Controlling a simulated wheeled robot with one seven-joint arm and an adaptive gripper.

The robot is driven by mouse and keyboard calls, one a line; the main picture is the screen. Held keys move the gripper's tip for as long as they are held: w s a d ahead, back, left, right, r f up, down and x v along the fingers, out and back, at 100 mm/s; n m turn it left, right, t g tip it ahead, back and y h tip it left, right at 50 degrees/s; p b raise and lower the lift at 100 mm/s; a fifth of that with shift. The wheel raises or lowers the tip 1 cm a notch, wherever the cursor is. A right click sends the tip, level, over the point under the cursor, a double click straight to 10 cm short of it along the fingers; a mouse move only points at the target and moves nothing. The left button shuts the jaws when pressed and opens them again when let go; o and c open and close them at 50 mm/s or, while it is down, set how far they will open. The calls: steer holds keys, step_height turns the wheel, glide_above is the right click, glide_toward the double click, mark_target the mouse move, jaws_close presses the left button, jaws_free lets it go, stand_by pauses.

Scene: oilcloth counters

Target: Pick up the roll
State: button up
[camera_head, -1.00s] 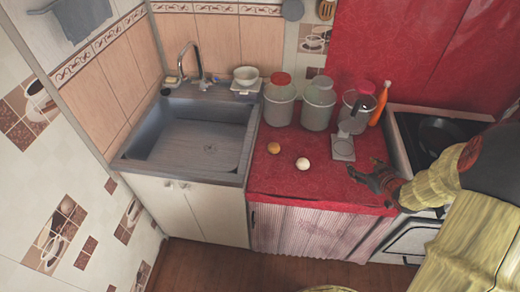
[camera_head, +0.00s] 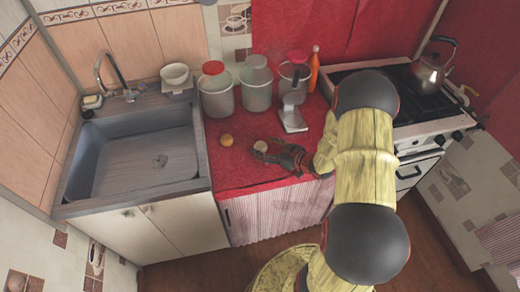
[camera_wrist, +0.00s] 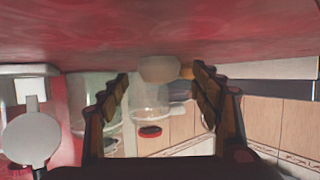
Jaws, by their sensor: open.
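A pale, rounded piece that looks like the roll (camera_head: 260,147) lies on the red counter (camera_head: 240,177). In the wrist view the pale roll (camera_wrist: 158,69) looks tan and slightly flattened, and it sits ahead, near the gap between the fingertips. A smaller orange-brown round thing (camera_head: 226,140) lies just to its left; part of it shows behind the roll in the wrist view (camera_wrist: 187,70). My gripper (camera_head: 271,150) is low over the counter, open, right beside the roll. Its two fingers (camera_wrist: 161,78) are spread and empty. I cannot tell whether a finger touches the roll.
Two jars (camera_head: 215,92) (camera_head: 256,86), a coffee-maker-like appliance (camera_head: 292,100) and an orange bottle (camera_head: 314,70) stand behind. The sink (camera_head: 200,150) is left. The stove (camera_head: 410,100) with a kettle (camera_head: 430,72) is right. The counter's front left is clear.

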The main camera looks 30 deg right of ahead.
steer(key=shift+w+a+f, duration=0.15)
steer(key=shift+w+f, duration=0.05)
steer(key=shift+w, duration=0.3)
steer(key=shift+c, duration=0.3)
steer(key=c, duration=1.1)
steer(key=shift+r, duration=0.15)
